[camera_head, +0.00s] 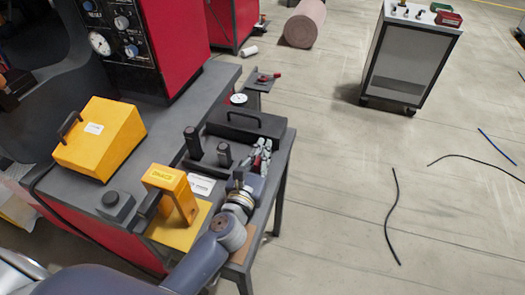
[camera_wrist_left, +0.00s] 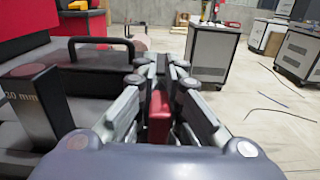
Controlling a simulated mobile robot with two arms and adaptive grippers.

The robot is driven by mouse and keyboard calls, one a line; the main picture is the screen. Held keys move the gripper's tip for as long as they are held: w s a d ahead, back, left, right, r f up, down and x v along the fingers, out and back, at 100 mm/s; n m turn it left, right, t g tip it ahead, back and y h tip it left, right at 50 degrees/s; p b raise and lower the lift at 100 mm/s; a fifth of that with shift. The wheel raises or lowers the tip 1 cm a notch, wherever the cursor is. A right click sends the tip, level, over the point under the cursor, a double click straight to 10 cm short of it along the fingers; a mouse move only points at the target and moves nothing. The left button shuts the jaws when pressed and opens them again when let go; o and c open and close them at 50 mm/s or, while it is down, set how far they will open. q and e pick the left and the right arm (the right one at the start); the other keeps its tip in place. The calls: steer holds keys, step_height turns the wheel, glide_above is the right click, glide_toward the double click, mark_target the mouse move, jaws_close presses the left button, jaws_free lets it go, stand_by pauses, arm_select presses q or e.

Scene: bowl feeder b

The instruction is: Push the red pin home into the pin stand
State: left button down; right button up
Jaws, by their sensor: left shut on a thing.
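My left gripper (camera_head: 262,150) reaches over the right edge of the grey bench in the head view. It is shut on a red piece, which looks like the red pin (camera_wrist_left: 159,115), in the middle of the left wrist view. The fingers cover its sides, and its far end is hidden. I cannot make out a pin stand under or beyond the fingers. A small grey stand (camera_head: 259,84) with a red part on top is at the bench's far corner; I cannot tell whether it is the pin stand. My right gripper is not in view.
A black case with a handle (camera_head: 245,122) lies just beyond the gripper. Two upright black blocks (camera_head: 193,142) stand to its left, and a yellow frame (camera_head: 172,190) is nearer. A yellow box (camera_head: 98,138) sits farther left. Open floor lies right of the bench.

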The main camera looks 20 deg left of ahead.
arm_select(q)
steer(key=shift+f, duration=0.65)
stand_by(1.9)
steer(key=c, duration=1.6)
jaws_free()
steer(key=s, duration=1.2)
steer(key=shift+a, duration=0.2)
